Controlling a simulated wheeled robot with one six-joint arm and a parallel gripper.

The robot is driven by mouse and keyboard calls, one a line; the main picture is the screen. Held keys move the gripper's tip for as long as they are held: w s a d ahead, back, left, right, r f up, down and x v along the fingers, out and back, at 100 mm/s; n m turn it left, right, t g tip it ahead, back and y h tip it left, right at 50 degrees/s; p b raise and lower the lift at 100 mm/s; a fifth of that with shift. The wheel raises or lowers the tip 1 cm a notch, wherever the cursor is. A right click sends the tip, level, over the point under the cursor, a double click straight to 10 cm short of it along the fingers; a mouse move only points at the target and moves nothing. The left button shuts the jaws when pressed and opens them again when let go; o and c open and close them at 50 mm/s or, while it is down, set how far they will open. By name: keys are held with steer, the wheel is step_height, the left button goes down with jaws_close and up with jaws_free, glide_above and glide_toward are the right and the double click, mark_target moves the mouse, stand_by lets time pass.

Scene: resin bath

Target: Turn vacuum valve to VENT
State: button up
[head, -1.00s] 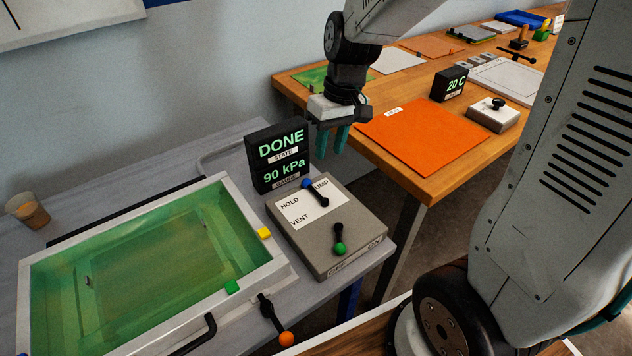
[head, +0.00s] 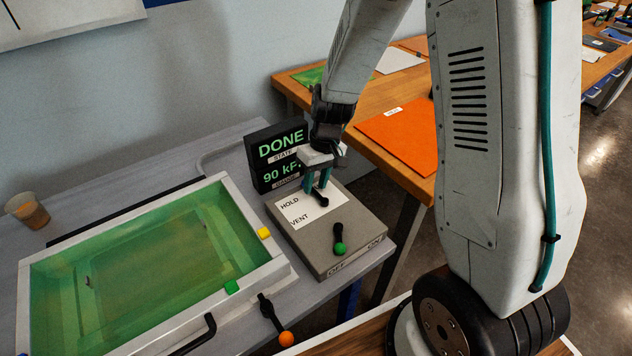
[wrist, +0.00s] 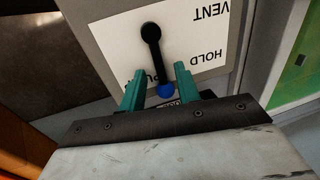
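The vacuum valve is a black lever with a blue knob (wrist: 165,91) on a grey control box (head: 345,245). Its white label (head: 288,209) reads HOLD, VENT and a partly covered PUMP. In the wrist view the lever (wrist: 153,48) lies over the PUMP lettering, blue end toward my gripper. In the head view my gripper (head: 316,185) hides the blue knob. My gripper also shows in the wrist view (wrist: 159,70), its teal fingers apart, one on each side of the lever's knob end. No contact is clear.
A display (head: 262,170) behind the box reads DONE and about 90 kPa, partly covered. A green-knobbed switch (head: 340,247) sits on the same box. The resin bath (head: 30,290) stands left, with an orange-knobbed lever (head: 286,338) in front. An orange sheet (head: 405,137) lies on the wooden bench.

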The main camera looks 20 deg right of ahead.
steer(key=shift+f, duration=0.25)
steer(key=shift+c, duration=0.3)
jaws_close()
